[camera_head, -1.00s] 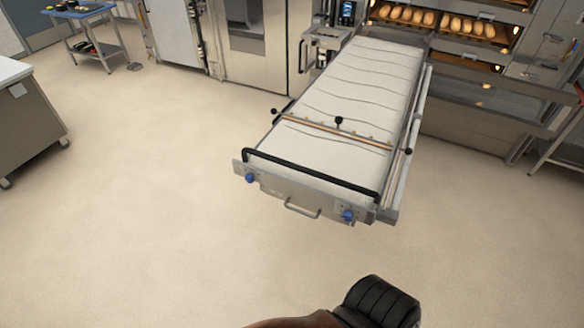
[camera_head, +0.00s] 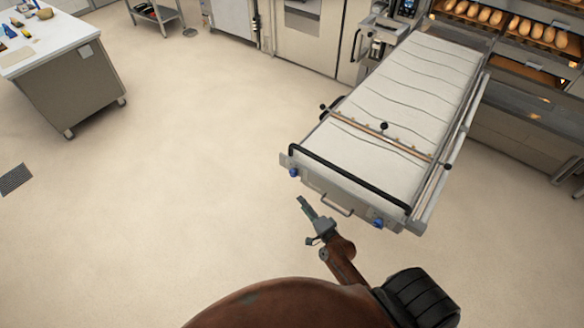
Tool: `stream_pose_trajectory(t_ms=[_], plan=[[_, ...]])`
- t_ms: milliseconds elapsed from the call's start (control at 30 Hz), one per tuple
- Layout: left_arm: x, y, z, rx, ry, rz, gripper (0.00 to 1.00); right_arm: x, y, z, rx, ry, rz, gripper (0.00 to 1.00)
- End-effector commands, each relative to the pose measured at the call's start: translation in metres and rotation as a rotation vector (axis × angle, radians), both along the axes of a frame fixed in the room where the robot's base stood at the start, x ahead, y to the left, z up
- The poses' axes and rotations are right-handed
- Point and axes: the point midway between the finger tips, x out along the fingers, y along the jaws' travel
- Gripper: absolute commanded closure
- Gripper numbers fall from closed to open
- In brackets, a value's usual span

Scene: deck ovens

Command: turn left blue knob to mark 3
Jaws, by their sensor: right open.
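The left blue knob (camera_head: 294,172) is on the front panel at the left end of the loader table (camera_head: 335,190) with the white cloth top. A second blue knob (camera_head: 378,223) is at the right end of the same panel. Marks around the knobs are too small to read. My right gripper (camera_head: 307,220) is open and empty, just below and in front of the left knob in the picture, apart from it. My left gripper is not in view.
A bar handle (camera_head: 337,208) sits between the knobs, and a black rail (camera_head: 350,177) runs above the panel. Ovens with bread loaves (camera_head: 490,17) stand at the back right. A worktable (camera_head: 70,75) is at left. The floor between is clear.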

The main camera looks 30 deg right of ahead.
Motion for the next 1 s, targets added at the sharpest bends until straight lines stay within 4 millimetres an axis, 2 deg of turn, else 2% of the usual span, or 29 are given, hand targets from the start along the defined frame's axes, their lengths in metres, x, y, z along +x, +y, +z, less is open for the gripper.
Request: stream_pose_trajectory(t_ms=[33,100,233,367,700,833,1000], plan=[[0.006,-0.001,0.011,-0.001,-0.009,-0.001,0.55,0.008,0.0,0.04,0.054,-0.055,-0.009,0.57],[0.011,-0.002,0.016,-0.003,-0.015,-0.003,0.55,0.015,0.0,0.072,0.118,-0.109,-0.018,0.57],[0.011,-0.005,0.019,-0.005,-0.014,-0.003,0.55,0.023,0.001,0.104,0.181,-0.161,-0.021,0.57],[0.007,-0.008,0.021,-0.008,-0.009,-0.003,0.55,0.036,0.001,0.109,0.193,-0.172,-0.022,0.57],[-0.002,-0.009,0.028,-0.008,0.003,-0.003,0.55,0.087,0.001,0.106,0.189,-0.169,-0.02,0.57],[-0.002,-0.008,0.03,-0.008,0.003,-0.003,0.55,0.097,0.001,0.105,0.187,-0.169,-0.021,0.57],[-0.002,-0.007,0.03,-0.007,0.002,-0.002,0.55,0.1,0.001,0.104,0.187,-0.167,-0.021,0.57]])
